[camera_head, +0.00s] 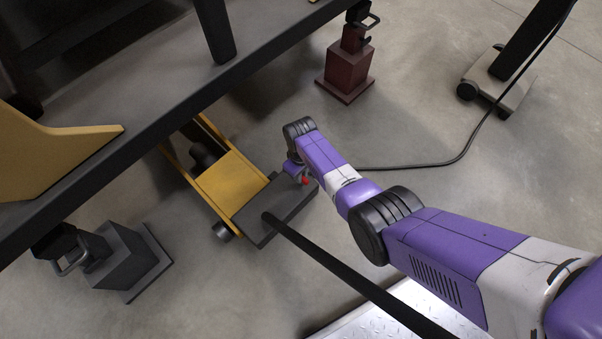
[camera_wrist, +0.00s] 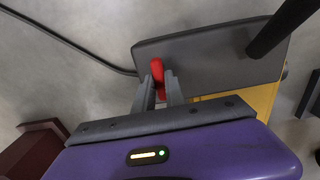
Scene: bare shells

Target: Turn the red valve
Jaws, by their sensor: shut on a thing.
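The red valve (camera_head: 305,180) shows as a small red spot beside the end of my arm in the head view, at the end of a dark grey block (camera_head: 290,205). In the wrist view the red valve (camera_wrist: 158,76) is a short red handle at the near edge of the grey block (camera_wrist: 215,58). My gripper (camera_wrist: 160,88) is shut on the red valve, with one finger on each side of it. The lower part of the valve is hidden between the fingers. In the head view my gripper (camera_head: 298,172) is mostly hidden by the wrist.
A black pole (camera_head: 340,265) rises from the grey block, which joins a yellow jack frame (camera_head: 232,183). A dark beam (camera_head: 150,135) runs above on the left. A red stand (camera_head: 346,72) and a grey stand (camera_head: 128,260) are nearby. A black cable (camera_head: 440,163) crosses the floor.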

